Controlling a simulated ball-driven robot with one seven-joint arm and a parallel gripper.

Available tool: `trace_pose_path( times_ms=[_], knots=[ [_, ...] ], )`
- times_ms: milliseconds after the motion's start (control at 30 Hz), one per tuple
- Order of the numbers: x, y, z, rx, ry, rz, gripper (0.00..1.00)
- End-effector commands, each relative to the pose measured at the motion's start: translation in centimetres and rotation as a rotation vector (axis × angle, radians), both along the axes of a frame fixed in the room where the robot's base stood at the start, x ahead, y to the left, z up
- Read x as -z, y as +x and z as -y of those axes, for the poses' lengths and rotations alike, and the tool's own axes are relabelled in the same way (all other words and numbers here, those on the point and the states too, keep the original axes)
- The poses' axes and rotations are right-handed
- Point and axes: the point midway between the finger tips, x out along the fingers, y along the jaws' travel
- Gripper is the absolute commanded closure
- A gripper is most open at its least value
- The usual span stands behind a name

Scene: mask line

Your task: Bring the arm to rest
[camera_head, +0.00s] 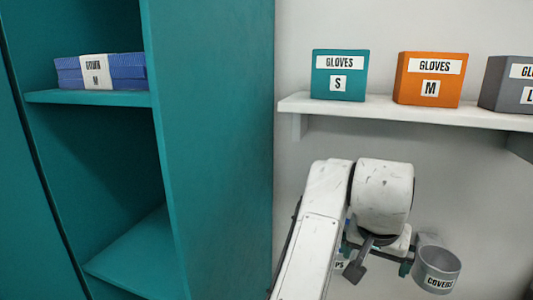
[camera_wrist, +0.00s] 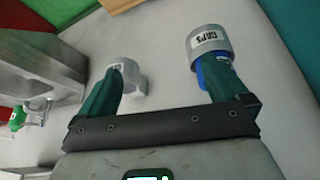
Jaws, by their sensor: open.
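My white arm (camera_head: 315,235) rises from the bottom of the head view and bends over at a thick joint. My gripper (camera_head: 376,260) hangs below it, partly hidden by the arm. In the wrist view, my gripper (camera_wrist: 163,72) shows two teal fingers spread wide apart with nothing between them. A grey cup labelled CAPS (camera_wrist: 208,40) is beyond the right finger, with blue showing below it. Another grey cup-like holder (camera_wrist: 128,72) is beyond the left finger. I cannot tell whether the fingers touch either one.
A grey cup labelled COVERS (camera_head: 437,270) is close right of my gripper. Above, a wall shelf (camera_head: 400,112) holds teal (camera_head: 339,75), orange (camera_head: 431,79) and grey (camera_head: 507,84) glove boxes. A teal cabinet (camera_head: 215,150) at left holds a blue pack (camera_head: 125,70).

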Motion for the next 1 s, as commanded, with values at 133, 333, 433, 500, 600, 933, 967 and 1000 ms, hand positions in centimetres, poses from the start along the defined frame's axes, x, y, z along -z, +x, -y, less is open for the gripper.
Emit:
trace_pose_path(
  times_ms=[133, 333, 433, 500, 600, 933, 967, 1000],
  knots=[
    [1.5, -0.5, 2.1, 0.006, -0.038, 0.004, 0.00],
    [4.0, -1.7, 5.5, -0.004, -0.101, 0.011, 0.00],
    [6.0, -2.9, 7.6, -0.021, -0.144, 0.007, 0.00],
    [7.7, -4.1, 9.3, -0.041, -0.174, 0.001, 0.00],
    [10.2, -6.0, 11.2, -0.081, -0.208, -0.017, 0.00],
    [19.6, -15.2, 14.1, -0.255, -0.219, -0.131, 0.00],
    [20.5, -16.2, 14.0, -0.273, -0.211, -0.145, 0.00],
    [21.6, -17.7, 13.9, -0.297, -0.198, -0.162, 0.00]
  ],
)
